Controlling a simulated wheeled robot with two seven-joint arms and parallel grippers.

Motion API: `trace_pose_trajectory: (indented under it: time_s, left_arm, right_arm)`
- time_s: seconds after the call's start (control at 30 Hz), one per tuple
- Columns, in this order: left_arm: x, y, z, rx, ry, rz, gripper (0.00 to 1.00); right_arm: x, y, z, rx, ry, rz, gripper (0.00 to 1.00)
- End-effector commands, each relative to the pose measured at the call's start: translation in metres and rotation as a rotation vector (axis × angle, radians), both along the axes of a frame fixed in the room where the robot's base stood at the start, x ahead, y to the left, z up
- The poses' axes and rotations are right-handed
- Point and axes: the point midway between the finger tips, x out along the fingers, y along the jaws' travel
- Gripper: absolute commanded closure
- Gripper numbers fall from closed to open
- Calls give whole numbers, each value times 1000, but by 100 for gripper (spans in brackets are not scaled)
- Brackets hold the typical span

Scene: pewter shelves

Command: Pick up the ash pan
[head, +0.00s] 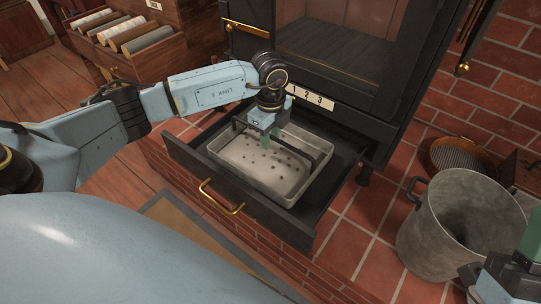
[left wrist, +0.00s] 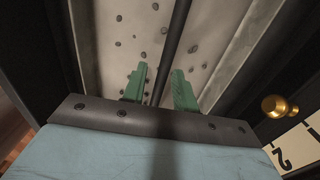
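The ash pan (head: 244,157) is a shallow grey metal tray with dark specks on its floor. It sits in the pulled-out black drawer (head: 183,163) under the stove. A thin black bar handle (head: 303,151) spans the pan. My left gripper (head: 268,138) points down over the pan at the handle. In the left wrist view its green fingers (left wrist: 160,70) are apart, with the bar (left wrist: 178,30) running between them; I cannot tell whether they touch it. My right gripper (head: 510,262) is partly in view at the lower right, its finger gap unclear.
A grey metal bucket (head: 423,232) stands on the brick hearth at right, with a round mesh-bottomed sieve (head: 460,156) behind it. The black stove (head: 340,48) rises behind the drawer. A wooden drawer of rolls (head: 125,60) is at upper left.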

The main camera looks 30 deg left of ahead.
Motion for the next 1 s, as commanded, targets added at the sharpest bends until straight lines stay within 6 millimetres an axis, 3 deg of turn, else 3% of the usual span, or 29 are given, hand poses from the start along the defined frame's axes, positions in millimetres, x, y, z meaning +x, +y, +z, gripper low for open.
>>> trace_pose_trajectory:
  time_s: [0.3,0.53,1.0]
  left_arm:
    - [0,0,-2,0,-1,-1,71]
    - [0,0,-2,0,-1,-1,100]
    - [1,0,1,-1,-5,0,100]
  right_arm:
    - [-2,-1,2,7,-22,0,54]
    - [-2,-1,1,6,-20,0,54]
    - [-1,0,2,4,-11,0,54]
